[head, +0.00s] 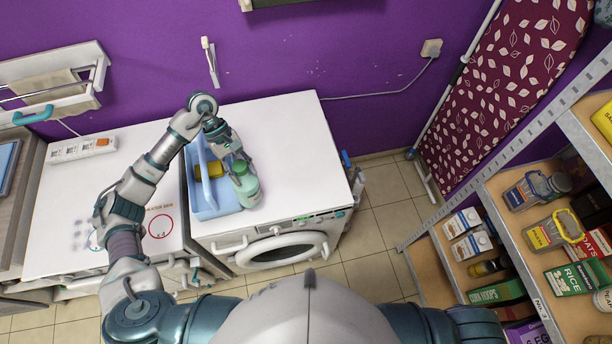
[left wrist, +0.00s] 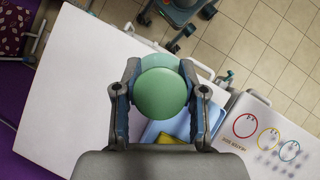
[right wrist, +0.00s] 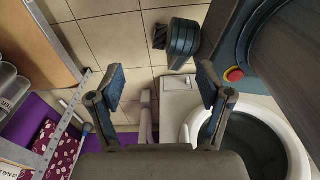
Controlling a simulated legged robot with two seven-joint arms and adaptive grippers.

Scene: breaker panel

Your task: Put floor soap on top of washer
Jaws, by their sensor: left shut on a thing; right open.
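The floor soap appears as a pale green bottle (head: 247,188) with a round green cap (left wrist: 161,94) in the left wrist view. My left gripper (head: 237,160) is shut around its upper part. The bottle is upright at the right side of a blue caddy (head: 207,207), over the white washer top (head: 292,140). I cannot tell whether its base touches the caddy or the washer. The washer's round door (head: 283,250) faces front. My right gripper (right wrist: 161,88) is open and empty in the right wrist view, above the floor near a round white-rimmed opening; it is hidden in the head view.
A yellow item (head: 209,171) lies in the caddy. A white counter unit (head: 62,215) with coloured rings stands left of the washer. The washer top is clear right of the bottle. A stocked shelf (head: 470,275) and a maroon ironing board (head: 495,85) stand at right.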

